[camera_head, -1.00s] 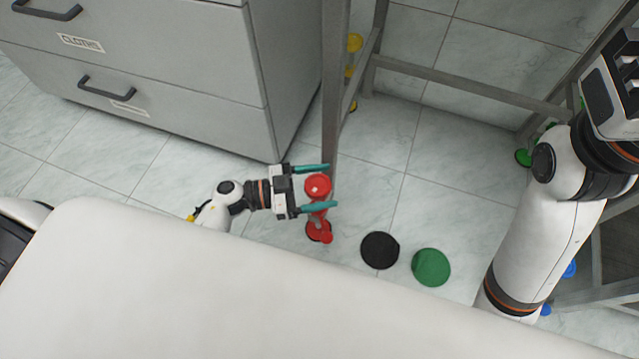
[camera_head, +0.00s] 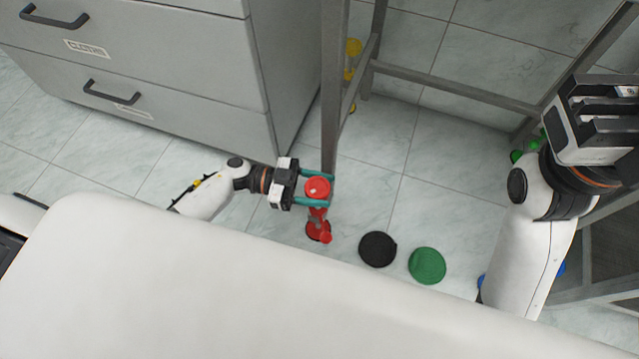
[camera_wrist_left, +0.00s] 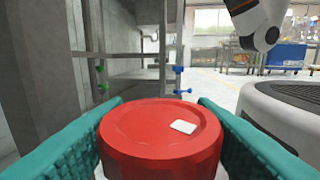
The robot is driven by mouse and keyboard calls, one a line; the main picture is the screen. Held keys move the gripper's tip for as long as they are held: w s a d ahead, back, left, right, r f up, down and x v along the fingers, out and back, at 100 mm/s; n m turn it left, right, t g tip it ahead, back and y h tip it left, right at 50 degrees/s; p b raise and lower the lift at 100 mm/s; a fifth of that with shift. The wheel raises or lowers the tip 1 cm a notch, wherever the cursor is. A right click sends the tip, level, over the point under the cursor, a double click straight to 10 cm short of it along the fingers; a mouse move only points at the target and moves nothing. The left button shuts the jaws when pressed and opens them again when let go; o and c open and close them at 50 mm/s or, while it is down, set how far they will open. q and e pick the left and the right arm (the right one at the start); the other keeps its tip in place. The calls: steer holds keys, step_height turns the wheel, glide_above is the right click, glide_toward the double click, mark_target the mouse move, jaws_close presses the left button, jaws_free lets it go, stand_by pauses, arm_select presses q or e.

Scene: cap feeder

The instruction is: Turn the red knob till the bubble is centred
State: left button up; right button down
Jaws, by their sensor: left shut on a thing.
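The red knob (camera_head: 317,188) is a round red cap with a small white mark, at the foot of a grey metal leg. Below it are a red stem and red foot (camera_head: 318,232) on the floor. My left gripper (camera_head: 318,188) has its teal fingers shut on the knob, one on each side. In the left wrist view the knob (camera_wrist_left: 160,135) fills the space between the fingers, its white mark right of centre. My right gripper (camera_head: 605,122) is at the upper right, away from the knob; its jaws are unclear. No bubble shows in these views.
The metal leg (camera_head: 334,90) stands right behind the knob. A grey drawer cabinet (camera_head: 180,60) is at the upper left. A black disc (camera_head: 378,249) and a green disc (camera_head: 427,266) lie on the floor to the right. Yellow (camera_head: 353,47) and green (camera_head: 535,145) parts sit by other legs.

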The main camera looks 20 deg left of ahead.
arm_select(q)
steer(key=shift+s+a+m+g+b, duration=0.1)
steer(key=shift+m+g+b, duration=0.4)
steer(key=shift+m+g, duration=0.85)
steer(key=shift+m+g+b, duration=0.45)
steer(key=shift+m+g, duration=0.3)
steer(key=shift+g, duration=1.2)
steer(key=o, duration=1)
steer(key=shift+c, duration=0.2)
steer(key=p+v, duration=0.1)
steer(key=v, duration=1.1)
steer(key=shift+r, duration=0.15)
